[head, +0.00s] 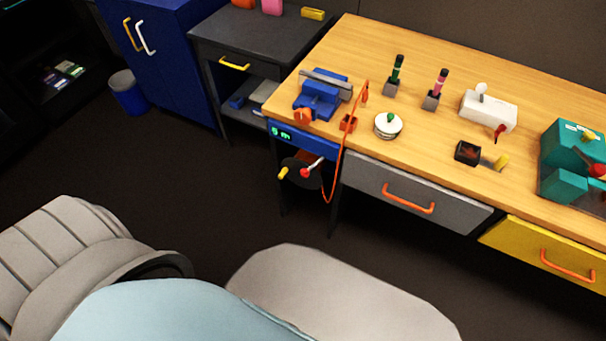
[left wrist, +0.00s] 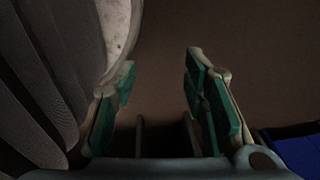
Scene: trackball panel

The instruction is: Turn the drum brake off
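A dark round drum-like part (head: 300,174) hangs under the left end of the workbench, below a blue panel (head: 302,140) with a small green display. A lever with a red knob (head: 306,173) and a yellow handle (head: 283,173) stick out from it. I cannot tell for sure that this is the drum brake, or whether it is on or off. My left gripper (left wrist: 160,68) is open and empty in the left wrist view, its green-padded fingers apart over dark floor. No gripper shows in the head view, and my right gripper is not in view.
The wooden bench (head: 440,72) holds a blue vise (head: 320,100), a white dish with a green ball (head: 388,125), a white box with a red lever (head: 488,110) and a teal machine (head: 568,150). An orange cord (head: 346,140) hangs beside the drum. Dark floor lies before the bench.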

